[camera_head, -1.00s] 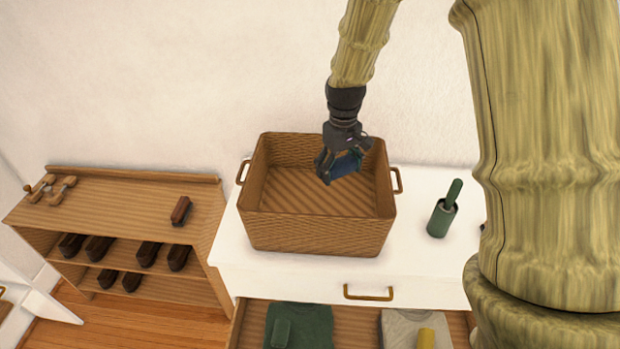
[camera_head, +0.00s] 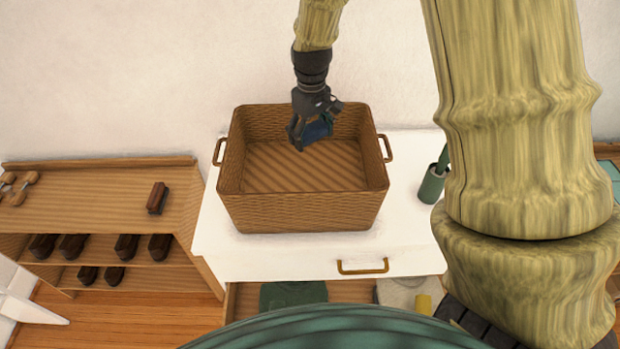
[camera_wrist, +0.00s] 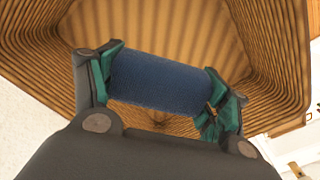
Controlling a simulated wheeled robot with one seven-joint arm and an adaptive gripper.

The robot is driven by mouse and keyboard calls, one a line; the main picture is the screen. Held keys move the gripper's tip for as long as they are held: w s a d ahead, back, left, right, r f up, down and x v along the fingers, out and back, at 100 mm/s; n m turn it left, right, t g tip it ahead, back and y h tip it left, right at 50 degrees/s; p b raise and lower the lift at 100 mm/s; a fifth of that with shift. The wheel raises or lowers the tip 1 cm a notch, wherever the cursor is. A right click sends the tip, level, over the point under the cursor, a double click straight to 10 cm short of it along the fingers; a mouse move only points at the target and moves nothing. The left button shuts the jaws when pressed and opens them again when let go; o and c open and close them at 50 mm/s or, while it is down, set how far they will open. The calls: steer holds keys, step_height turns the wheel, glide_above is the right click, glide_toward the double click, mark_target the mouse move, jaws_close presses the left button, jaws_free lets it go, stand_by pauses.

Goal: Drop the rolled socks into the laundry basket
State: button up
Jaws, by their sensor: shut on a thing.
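The rolled socks are a dark blue roll (camera_wrist: 160,82), held across between the two green-padded fingers of my gripper (camera_wrist: 158,88) in the wrist view. In the head view my gripper (camera_head: 311,132) is over the inside of the laundry basket, toward its back, with the blue roll (camera_head: 318,129) partly hidden by the fingers. The laundry basket (camera_head: 305,212) is brown woven wicker with a handle on each side. It stands upright on a white dresser. Its visible floor is bare, and its walls surround the roll in the wrist view (camera_wrist: 275,50).
The white dresser top (camera_head: 408,205) is clear around the basket, apart from a green cylindrical holder (camera_head: 432,186) at right. A lower drawer is open with folded clothes (camera_head: 292,294). A wooden shoe rack (camera_head: 110,190) with shoes and a brush stands at left.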

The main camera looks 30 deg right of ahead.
steer(key=w+f, duration=0.2)
steer(key=shift+w+f, duration=0.1)
steer(key=shift+f, duration=0.3)
steer(key=o, duration=0.9)
steer(key=shift+s+r, duration=0.4)
steer(key=shift+s, duration=0.35)
steer(key=shift+o, duration=0.8)
steer(key=shift+w+f+b, duration=0.1)
steer(key=shift+f+b, duration=0.05)
steer(key=shift+b, duration=0.15)
steer(key=shift+w, duration=0.3)
steer(key=r, duration=0.7)
steer(key=w+r, duration=0.1)
steer(key=r, duration=0.2)
steer(key=shift+r, duration=0.6)
